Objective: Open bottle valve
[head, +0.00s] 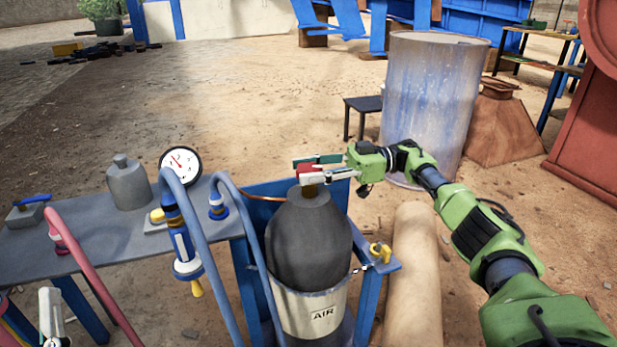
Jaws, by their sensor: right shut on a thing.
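A dark grey gas bottle (308,245) stands upright in a blue stand, its lower part marked AIR. Its red valve knob (305,168) sits on top of the neck. My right gripper (312,170) reaches in from the right and is shut on the valve knob, with its fingers on either side. The fingers hide part of the knob. My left gripper (50,312) shows only partly at the lower left edge, apart from the bottle, and its jaws cannot be made out.
A grey bench (100,230) at the left carries a pressure gauge (181,165), a small grey cylinder (127,183) and blue and red hoses. A yellow knob (380,251) sits right of the bottle. A large metal drum (430,105) stands behind my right arm.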

